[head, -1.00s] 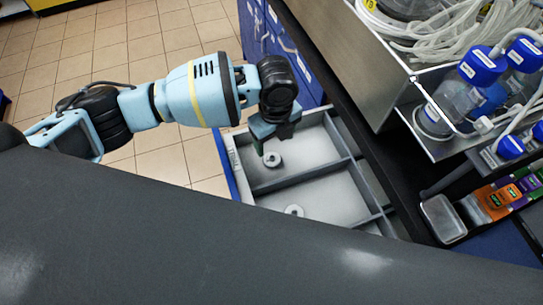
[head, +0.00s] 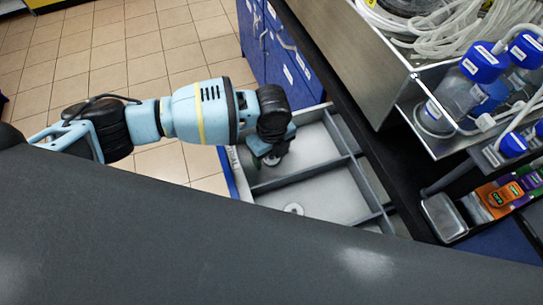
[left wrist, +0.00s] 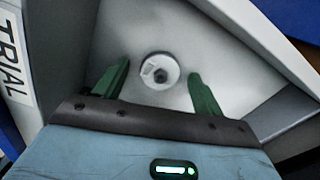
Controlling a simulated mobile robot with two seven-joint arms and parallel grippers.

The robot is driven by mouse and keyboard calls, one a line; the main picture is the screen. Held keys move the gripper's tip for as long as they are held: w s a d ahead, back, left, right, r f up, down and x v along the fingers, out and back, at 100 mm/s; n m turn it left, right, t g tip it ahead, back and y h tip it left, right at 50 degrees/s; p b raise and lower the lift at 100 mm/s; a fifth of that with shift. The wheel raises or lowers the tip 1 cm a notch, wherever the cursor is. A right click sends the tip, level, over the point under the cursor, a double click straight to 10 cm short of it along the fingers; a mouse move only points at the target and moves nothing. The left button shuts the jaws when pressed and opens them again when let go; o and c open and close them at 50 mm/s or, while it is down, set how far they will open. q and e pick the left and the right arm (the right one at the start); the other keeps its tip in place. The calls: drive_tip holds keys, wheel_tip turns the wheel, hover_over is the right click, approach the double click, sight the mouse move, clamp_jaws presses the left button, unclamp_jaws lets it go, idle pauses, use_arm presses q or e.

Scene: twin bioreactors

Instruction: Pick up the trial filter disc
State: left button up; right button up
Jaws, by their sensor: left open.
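The trial filter disc (left wrist: 159,71) is a small white round disc with a dark centre. It lies on the floor of the drawer compartment marked TRIAL in the left wrist view. In the head view the disc (head: 272,160) is partly hidden by my gripper. My left gripper (left wrist: 160,82) is open, its two green fingers on either side of the disc and apart from it. In the head view my left gripper (head: 262,165) reaches down into the upper compartment. My right gripper is not in view.
The open grey drawer (head: 335,130) has dividers. A second white disc (head: 293,208) lies in the neighbouring compartment. The dark counter edge, a metal tray with blue-capped bottles (head: 483,62) and a small metal dish (head: 444,217) stand to the right. Tiled floor is clear at left.

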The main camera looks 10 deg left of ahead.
sight(272, 156)
use_arm(q)
drive_tip(key=c, duration=1)
drive_tip(key=shift+c, duration=0.2)
drive_tip(key=shift+r, duration=0.15)
wheel_tip(272, 156, up, 10)
drive_tip(key=p, duration=0.1)
